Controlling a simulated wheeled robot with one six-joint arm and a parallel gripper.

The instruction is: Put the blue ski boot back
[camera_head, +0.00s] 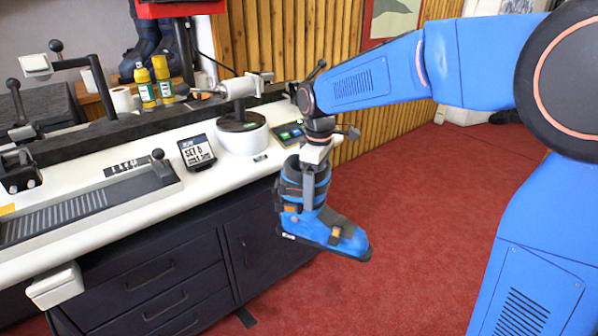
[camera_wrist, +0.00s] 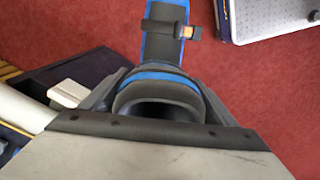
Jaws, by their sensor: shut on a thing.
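The blue ski boot (camera_head: 338,233) hangs upright from my gripper (camera_head: 310,175), its toe pointing to the lower right. My gripper is shut on the boot's upper cuff. The boot is in the air, just off the right end of the bench and over the red floor. In the wrist view the boot's dark opening and blue cuff (camera_wrist: 160,76) show below the blue toe (camera_wrist: 163,45). The gripper fingers are mostly hidden in that view.
The white-topped bench (camera_head: 115,222) with dark drawers fills the left. On it stand a small sign (camera_head: 196,152), a round white device (camera_head: 241,135) and yellow bottles (camera_head: 162,78) behind. Red carpet (camera_head: 430,200) is clear to the right. A grey-topped object (camera_wrist: 270,15) shows in the wrist view.

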